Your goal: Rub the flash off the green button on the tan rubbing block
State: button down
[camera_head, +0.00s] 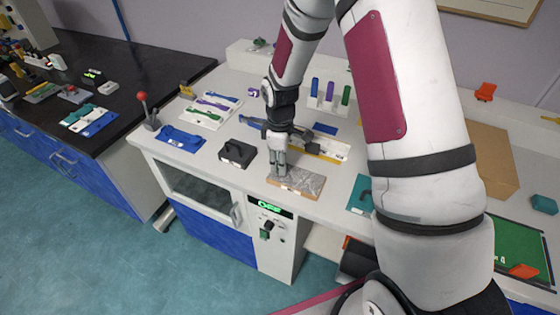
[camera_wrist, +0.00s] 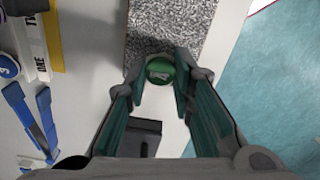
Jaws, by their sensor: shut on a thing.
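The rubbing block (camera_head: 308,184) lies on the white bench top, with a grey speckled upper face and tan edges. It also shows at the top of the wrist view (camera_wrist: 172,28). The green button (camera_wrist: 159,70) is round, with a pale mark on its face. It sits between the fingertips of my gripper (camera_wrist: 160,78), which is shut on it. In the wrist view the button overlaps the block's near end; I cannot tell whether it touches. In the head view my gripper (camera_head: 278,166) points down at the block's left end and hides the button.
A black handled block (camera_head: 237,153) stands just left of the rubbing block. A white tray (camera_head: 330,152) lies behind it, and a teal item (camera_head: 361,193) lies to the right. Below the bench's front edge is a control panel with a green display (camera_head: 269,206).

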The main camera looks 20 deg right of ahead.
jog(key=shift+f, duration=0.45)
dwell(1.0)
